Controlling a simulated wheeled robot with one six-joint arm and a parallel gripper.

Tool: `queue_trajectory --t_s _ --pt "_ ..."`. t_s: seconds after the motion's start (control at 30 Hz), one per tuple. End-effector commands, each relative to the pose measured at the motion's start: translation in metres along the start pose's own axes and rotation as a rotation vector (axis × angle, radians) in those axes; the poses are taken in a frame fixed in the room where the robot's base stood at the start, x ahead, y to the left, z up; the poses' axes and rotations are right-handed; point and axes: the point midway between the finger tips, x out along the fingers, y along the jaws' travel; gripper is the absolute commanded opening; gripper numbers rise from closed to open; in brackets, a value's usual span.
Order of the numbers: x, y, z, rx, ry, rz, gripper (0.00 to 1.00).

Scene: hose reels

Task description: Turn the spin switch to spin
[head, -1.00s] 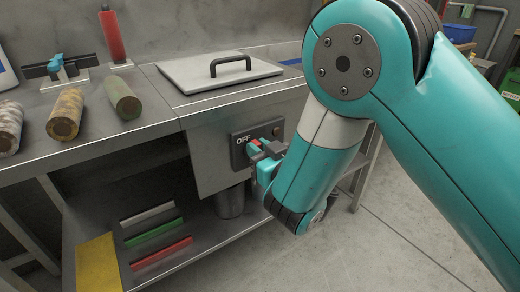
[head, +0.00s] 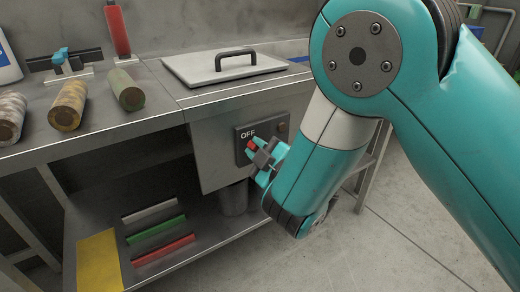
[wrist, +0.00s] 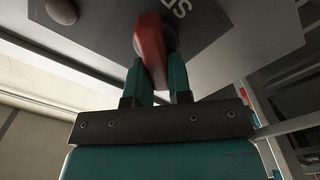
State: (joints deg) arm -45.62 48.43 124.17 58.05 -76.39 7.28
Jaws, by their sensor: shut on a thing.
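The spin switch has a dark plate (head: 281,127) with "OFF" on it, on the grey front of the bench. Its red handle (head: 251,145) sits below the "OFF" lettering. My gripper (head: 258,155) is at the plate, with its teal fingers around the handle. In the wrist view the red handle (wrist: 150,47) is between the two fingers of my gripper (wrist: 160,75), which are shut on it. Part of the plate's lettering shows there, cut off by the frame edge. The handle's exact pointing direction is hard to tell.
A lidded steel box (head: 185,70) with a black handle tops the bench above the switch. Several rolls, such as a green one (head: 126,90), lie at the left. Coloured strips (head: 155,227) and a yellow sheet (head: 99,262) lie on the lower shelf. The floor at right is clear.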

Motion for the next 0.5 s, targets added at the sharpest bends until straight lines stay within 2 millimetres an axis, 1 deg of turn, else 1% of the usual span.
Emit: queue_trajectory --t_s 0.03,0.5 --pt "-0.0016 -0.0048 0.0027 -0.042 -0.005 -0.008 0.0" --pt "-0.0017 -0.0118 0.0056 -0.465 -0.007 -0.008 0.0"
